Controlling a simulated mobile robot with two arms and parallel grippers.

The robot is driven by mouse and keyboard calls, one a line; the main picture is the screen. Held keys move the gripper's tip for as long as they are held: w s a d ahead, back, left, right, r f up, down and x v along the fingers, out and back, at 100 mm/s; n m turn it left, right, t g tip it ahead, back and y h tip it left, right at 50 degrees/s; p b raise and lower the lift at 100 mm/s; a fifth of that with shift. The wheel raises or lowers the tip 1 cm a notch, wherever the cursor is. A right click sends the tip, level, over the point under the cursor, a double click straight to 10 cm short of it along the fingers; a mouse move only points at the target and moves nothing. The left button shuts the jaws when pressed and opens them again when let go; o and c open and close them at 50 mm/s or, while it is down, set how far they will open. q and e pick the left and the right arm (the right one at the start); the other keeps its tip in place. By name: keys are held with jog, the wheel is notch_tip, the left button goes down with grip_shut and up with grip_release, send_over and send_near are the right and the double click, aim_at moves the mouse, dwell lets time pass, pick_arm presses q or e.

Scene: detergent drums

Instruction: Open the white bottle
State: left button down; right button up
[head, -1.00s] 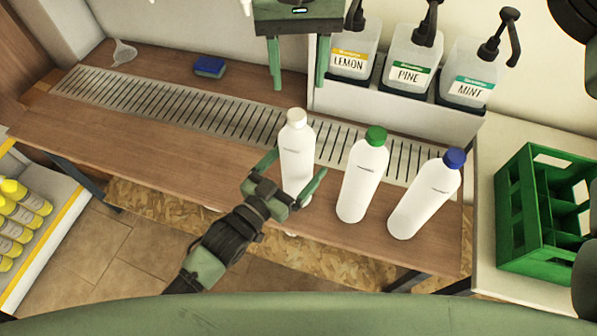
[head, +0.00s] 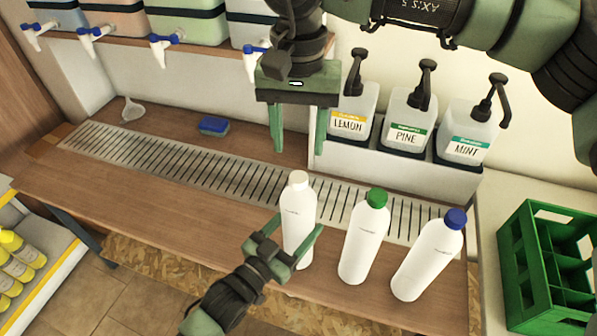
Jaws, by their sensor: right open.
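The white bottle with the white cap (head: 298,212) stands upright near the front of the wooden counter, its cap on. My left gripper (head: 298,226) reaches in from the lower left, with one finger on each side of the bottle's body. I cannot tell whether its fingers press on the bottle. My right gripper (head: 298,151) points down and is open and empty. Its fingertips appear just above the white cap in the picture, spread wider than the cap.
A green-capped bottle (head: 364,243) and a blue-capped bottle (head: 429,262) stand close on the right. Pump dispensers (head: 408,118) sit in a rack behind. A blue sponge (head: 214,126) and a green crate (head: 519,262) flank the area. The counter's left part (head: 130,195) is clear.

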aim_at(299, 176)
jog(key=m, duration=3.7)
jog(key=shift+m, duration=0.4)
jog(key=m, duration=0.9)
jog(key=shift+f, duration=4)
